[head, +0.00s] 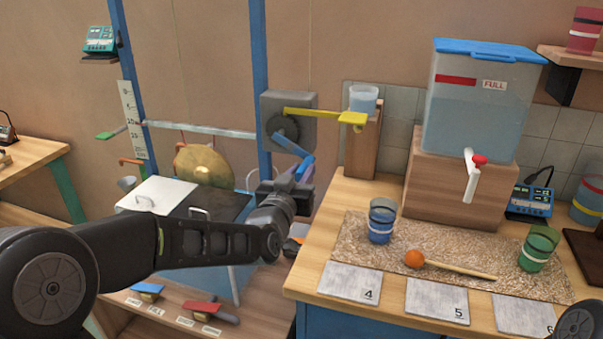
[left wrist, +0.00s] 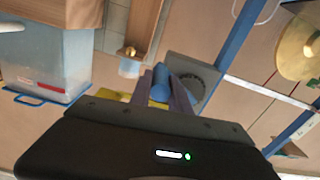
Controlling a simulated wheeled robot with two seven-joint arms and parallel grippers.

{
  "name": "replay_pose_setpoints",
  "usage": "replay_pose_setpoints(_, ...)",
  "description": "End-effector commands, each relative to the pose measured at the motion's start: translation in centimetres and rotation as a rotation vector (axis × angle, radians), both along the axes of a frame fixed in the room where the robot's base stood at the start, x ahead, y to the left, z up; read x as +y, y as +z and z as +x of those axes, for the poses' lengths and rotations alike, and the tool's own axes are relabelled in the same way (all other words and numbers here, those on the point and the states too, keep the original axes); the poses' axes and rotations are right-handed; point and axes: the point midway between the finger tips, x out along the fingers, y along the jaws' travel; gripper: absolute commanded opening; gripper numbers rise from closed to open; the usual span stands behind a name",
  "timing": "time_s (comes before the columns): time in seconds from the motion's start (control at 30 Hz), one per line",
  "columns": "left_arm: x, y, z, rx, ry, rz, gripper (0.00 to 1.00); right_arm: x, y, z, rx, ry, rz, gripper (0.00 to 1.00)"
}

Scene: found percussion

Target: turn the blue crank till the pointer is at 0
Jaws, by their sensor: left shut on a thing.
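The blue crank (head: 291,148) is on a grey gearbox (head: 300,105) fixed to a blue post. My left gripper (head: 300,172) is at the crank's lower end. In the left wrist view the blue handle (left wrist: 161,84) lies between the fingers of my left gripper (left wrist: 162,92), which are shut on it. A white scale strip (head: 132,118) with numbers stands to the left. A pale bar (head: 200,130) reaches from near the strip to the post. My right gripper is out of view.
A yellow arm (head: 325,114) sticks out right of the gearbox, its end by a clear cup (head: 363,99) on a wooden block. A brass gong (head: 204,165) hangs behind my left arm. The right bench holds a water tank (head: 478,105), cups and a mallet (head: 415,259).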

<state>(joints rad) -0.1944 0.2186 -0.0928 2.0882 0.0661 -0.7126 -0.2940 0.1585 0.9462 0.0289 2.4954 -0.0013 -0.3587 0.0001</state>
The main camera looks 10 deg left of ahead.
Motion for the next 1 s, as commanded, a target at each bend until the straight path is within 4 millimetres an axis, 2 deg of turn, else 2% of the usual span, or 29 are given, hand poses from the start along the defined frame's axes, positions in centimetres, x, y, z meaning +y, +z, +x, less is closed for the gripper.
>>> replay_pose_setpoints(0.67, -0.4, 0.9, 0.0, -0.006, -0.002, -0.062, 0.00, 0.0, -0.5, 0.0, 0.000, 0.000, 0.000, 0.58)
replay_pose_setpoints(1.0, -0.8, 2.1, 0.0, -0.004, -0.004, -0.178, 0.00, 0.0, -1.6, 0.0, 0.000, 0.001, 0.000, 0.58)
